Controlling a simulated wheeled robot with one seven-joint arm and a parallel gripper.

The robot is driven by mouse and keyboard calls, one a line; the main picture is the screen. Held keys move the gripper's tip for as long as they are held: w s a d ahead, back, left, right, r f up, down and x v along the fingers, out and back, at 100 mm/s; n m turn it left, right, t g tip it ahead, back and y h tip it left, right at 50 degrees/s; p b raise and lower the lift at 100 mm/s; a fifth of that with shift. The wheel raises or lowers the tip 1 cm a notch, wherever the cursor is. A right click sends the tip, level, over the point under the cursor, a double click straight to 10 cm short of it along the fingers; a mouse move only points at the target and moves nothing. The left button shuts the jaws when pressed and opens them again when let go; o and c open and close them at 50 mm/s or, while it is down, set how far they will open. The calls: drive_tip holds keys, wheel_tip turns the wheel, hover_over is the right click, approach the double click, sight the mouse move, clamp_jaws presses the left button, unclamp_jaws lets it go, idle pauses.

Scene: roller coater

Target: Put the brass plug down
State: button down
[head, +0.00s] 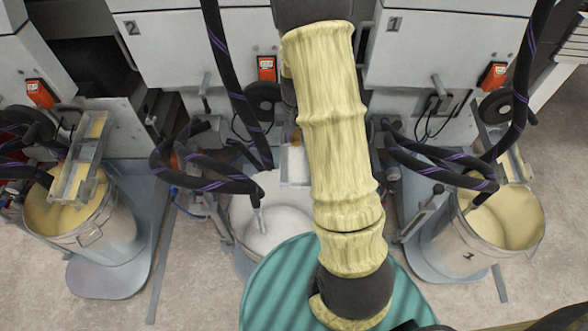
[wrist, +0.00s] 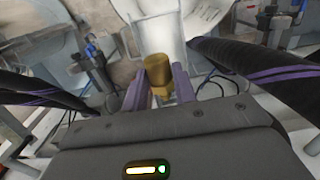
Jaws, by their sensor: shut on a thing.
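The brass plug (wrist: 158,70) is a short golden-brown cylinder in the middle of the wrist view. My gripper (wrist: 158,86) has one purple finger on each side of the plug and is shut on it. A pale metal trough lies just beyond the plug in the wrist view. I cannot tell whether the plug touches it. In the head view my sleeved arm covers the middle, and I cannot make out the gripper or plug there.
Buckets stand at the left (head: 118,222), the centre (head: 240,225) and the right (head: 465,250). Thick black hoses (head: 232,85) hang around the arm, and one (wrist: 255,75) passes close right of the gripper. White machine cabinets (head: 180,45) line the back. A green striped surface (head: 270,290) lies below my arm.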

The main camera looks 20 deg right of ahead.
drive_tip(key=shift+r, duration=0.1)
drive_tip(key=b, duration=0.3)
hover_over(296, 176)
wheel_tip(296, 176, down, 14)
drive_tip(key=shift+w+f, duration=0.1)
drive_tip(key=shift+a+f+b, duration=0.1)
drive_tip(key=shift+f+b, duration=0.4)
drive_tip(key=shift+f, duration=1.45)
drive_tip(key=shift+f, duration=0.35)
drive_tip(key=c, duration=1.1)
unclamp_jaws()
